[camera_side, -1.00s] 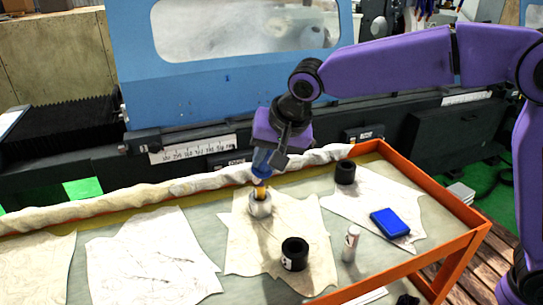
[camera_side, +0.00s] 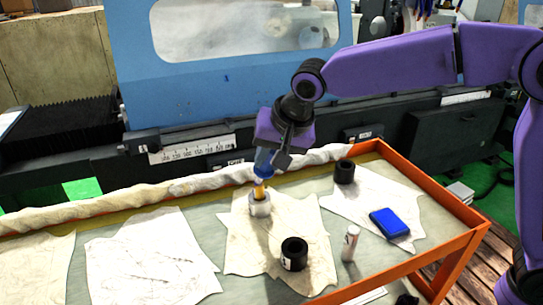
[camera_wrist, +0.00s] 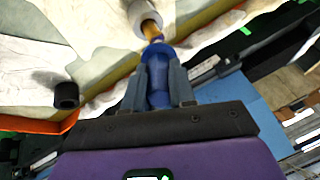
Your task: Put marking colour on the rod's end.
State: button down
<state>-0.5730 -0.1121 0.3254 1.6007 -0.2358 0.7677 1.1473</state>
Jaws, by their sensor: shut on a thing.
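My gripper (camera_side: 264,172) is shut on the blue upper part (camera_wrist: 158,72) of a rod-like piece, pointing down. Below the jaws shows its brass-coloured rod (camera_wrist: 150,28), seen also in the side view (camera_side: 259,191). The rod's lower end is hidden in the opening of a silver cylindrical holder (camera_side: 260,206), which stands on a paper sheet. I cannot tell whether the rod touches the holder's inside or has colour on its end. A blue rectangular pad (camera_side: 389,222) lies on the sheet at right.
Another black ring (camera_side: 344,171) stands behind, right. A cloth roll (camera_side: 150,192) runs along the table's back, below the grinder. The orange tray edge (camera_side: 425,178) bounds the right. The left sheets are clear.

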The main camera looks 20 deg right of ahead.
jog(key=shift+w+a, duration=0.1)
jog(key=shift+a, duration=0.2)
jog(key=shift+s+d, duration=0.2)
jog(key=shift+d, duration=0.4)
jog(key=shift+a, duration=0.25)
jog(key=shift+w+a, duration=0.2)
jog(key=shift+a, duration=0.15)
jog(key=shift+d, duration=0.2)
jog(key=shift+s+d, duration=0.2)
jog(key=shift+d, duration=0.2)
jog(key=shift+a, duration=0.1)
jog(key=shift+w+a, duration=0.1)
jog(key=shift+a, duration=0.1)
